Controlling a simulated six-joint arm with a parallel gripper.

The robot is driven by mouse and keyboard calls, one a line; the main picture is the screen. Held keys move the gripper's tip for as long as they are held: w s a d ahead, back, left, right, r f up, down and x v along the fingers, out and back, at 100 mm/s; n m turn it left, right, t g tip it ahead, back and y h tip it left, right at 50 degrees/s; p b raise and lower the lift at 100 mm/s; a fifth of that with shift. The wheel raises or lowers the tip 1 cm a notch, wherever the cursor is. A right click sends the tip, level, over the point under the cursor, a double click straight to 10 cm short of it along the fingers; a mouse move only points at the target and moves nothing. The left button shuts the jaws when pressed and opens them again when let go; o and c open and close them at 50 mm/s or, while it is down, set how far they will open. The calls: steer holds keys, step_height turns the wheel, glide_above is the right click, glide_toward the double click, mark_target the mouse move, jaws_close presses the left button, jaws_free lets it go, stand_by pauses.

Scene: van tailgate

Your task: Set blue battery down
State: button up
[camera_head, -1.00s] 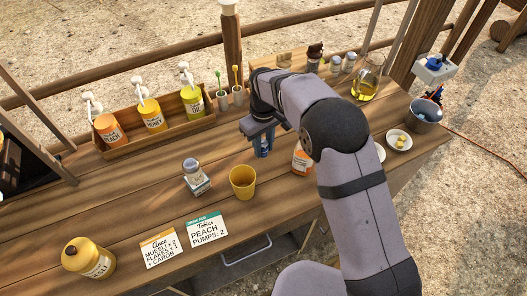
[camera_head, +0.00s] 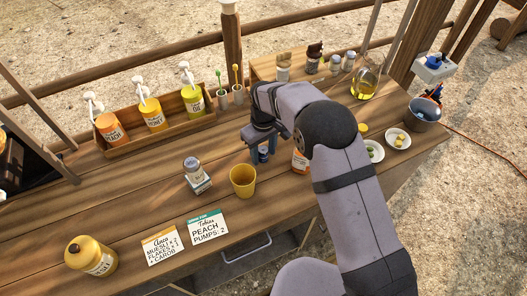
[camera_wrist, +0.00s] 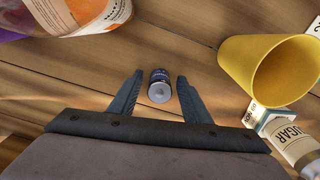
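The blue battery (camera_head: 263,155) is a small dark-blue cylinder with a pale metal end. It appears to stand upright on the wooden counter, behind the yellow cup. In the wrist view the battery (camera_wrist: 160,84) sits between my gripper's fingers, its round end facing the camera. My gripper (camera_head: 263,150) is low over the counter with its fingers spread. In the wrist view the open gripper (camera_wrist: 158,92) shows a gap on both sides of the battery, so neither finger touches it. The battery's lower end is hidden in the wrist view.
A yellow cup (camera_head: 243,181) and a sugar shaker (camera_head: 194,172) stand close at the front left. An orange-labelled jar (camera_head: 300,160) is close on the right. A pump-bottle tray (camera_head: 160,137) is behind left. Order cards (camera_head: 207,229) lie in front.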

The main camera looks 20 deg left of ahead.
mark_target(264, 149)
steer(key=shift+r, duration=0.1)
step_height(264, 149, up, 12)
steer(key=b, duration=0.3)
stand_by(0.5)
steer(key=shift+b, duration=0.3)
steer(key=w+d+f+m+t+y+b, duration=0.1)
steer(key=w+d+m+t, duration=0.1)
steer(key=w+d+m, duration=0.3)
steer(key=d+m+t+y, duration=0.1)
steer(key=d+m, duration=0.1)
steer(key=d, duration=0.5)
steer(key=w+d+f+m+t+y+b, duration=0.1)
steer(key=w+d+m+t, duration=0.1)
steer(key=w+d+m, duration=0.3)
steer(key=s+d+g+h, duration=0.1)
steer(key=s+d, duration=0.4)
steer(key=s, duration=0.4)
steer(key=s+d+f+g+h+p, duration=0.1)
steer(key=s+d+g, duration=0.1)
steer(key=s+d, duration=0.4)
steer(key=s+d+f+g+h+p, duration=0.1)
steer(key=s+d, duration=0.4)
steer(key=s, duration=0.8)
steer(key=shift+s+d+f+n+g, duration=0.15)
steer(key=shift+d+n+g, duration=0.1)
steer(key=shift+n+g, duration=0.2)
